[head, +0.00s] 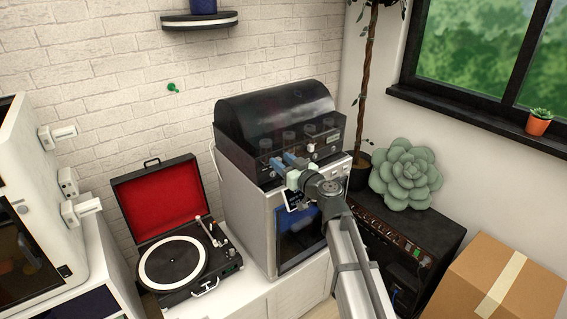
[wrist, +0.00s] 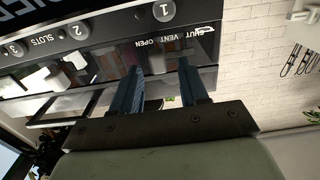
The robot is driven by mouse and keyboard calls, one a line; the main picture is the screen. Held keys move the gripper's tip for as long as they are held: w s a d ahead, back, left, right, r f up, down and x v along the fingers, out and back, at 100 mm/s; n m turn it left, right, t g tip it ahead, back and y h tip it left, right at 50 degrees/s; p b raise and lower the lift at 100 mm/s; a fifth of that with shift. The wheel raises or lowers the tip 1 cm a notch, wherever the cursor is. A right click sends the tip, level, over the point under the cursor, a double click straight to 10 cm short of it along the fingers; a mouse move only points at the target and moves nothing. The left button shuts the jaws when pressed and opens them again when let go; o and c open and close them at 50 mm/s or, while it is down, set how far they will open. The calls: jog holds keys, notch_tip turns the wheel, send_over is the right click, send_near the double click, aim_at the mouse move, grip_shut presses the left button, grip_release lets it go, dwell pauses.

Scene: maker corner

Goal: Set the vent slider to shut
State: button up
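The black domed box (head: 275,105) stands on a grey-white cabinet-like machine against the brick wall. In the wrist view its front panel (wrist: 110,25) shows upside down, with the words SHUT, VENT and OPEN (wrist: 175,40) printed on it and SHUT at the right. My gripper (head: 284,160) is in front of the lower front of this box. In the wrist view my gripper (wrist: 159,66) has its two blue fingers well apart, with their tips close to the panel just by the VENT lettering. I cannot make out the slider's knob clearly; the area between the fingertips is cluttered and partly hidden.
Numbered slots (wrist: 163,11) line the panel. A record player (head: 172,255) with a red-lined lid stands at the left. A black amplifier (head: 405,235) with a succulent (head: 405,173) on it and a cardboard box (head: 510,285) stand at the right. A plant trunk rises beside the domed box.

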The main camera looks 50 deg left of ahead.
aim_at(267, 160)
grip_shut()
dwell(0.4)
jog(key=shift+s, duration=1.75)
jog(key=shift+o, duration=0.3)
grip_release()
jog(key=d, duration=1.4)
jog(key=shift+a, duration=0.1)
